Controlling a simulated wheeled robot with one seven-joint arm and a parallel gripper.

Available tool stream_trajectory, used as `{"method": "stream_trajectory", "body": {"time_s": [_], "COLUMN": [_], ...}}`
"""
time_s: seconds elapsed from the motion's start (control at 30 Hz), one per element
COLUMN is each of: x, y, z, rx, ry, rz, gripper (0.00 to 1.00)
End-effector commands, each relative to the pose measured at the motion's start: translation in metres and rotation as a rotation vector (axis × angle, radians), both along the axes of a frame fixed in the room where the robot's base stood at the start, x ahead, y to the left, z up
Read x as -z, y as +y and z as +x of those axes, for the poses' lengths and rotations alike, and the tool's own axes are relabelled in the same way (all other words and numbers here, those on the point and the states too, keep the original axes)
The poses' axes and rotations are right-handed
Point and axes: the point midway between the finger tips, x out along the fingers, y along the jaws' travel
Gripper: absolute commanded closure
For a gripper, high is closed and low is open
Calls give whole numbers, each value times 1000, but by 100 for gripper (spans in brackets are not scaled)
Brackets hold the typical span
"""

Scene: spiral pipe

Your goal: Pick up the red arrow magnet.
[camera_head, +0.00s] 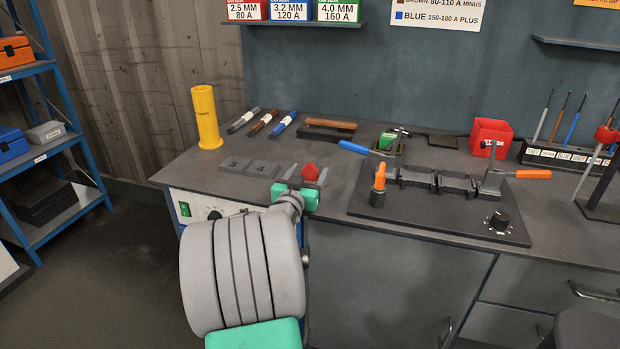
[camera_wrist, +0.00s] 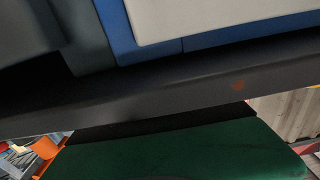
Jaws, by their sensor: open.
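A small red piece with a pointed outline, which looks like the red arrow magnet (camera_head: 310,169), shows near the front of the bench in the head view. My gripper (camera_head: 306,176) reaches over the bench edge, its grey fingers apart and its green parts below them. The red piece appears between or just beyond the fingertips; I cannot tell whether they touch it. Its lower part is hidden by my gripper.
Grey plates (camera_head: 249,166) lie just left of my gripper. A dark fixture board (camera_head: 440,223) with blue and orange handles lies to the right. A yellow tube (camera_head: 206,118) stands at back left, a red bin (camera_head: 490,138) at back right. A blue shelf rack (camera_head: 68,142) stands far left.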

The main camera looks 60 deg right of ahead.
Motion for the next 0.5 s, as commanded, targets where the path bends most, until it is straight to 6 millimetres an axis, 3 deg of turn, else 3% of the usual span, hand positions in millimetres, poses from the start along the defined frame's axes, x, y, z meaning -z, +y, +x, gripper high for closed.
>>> {"method": "stream_trajectory", "body": {"time_s": [0.1, 0.3, 0.5], "x": [1, 0, 1], "y": [-13, -14, -13], "z": [2, 3, 3], "rx": [0, -2, -2], "ry": [0, 0, 0], "rz": [2, 1, 1], "gripper": [34, 34, 51]}}
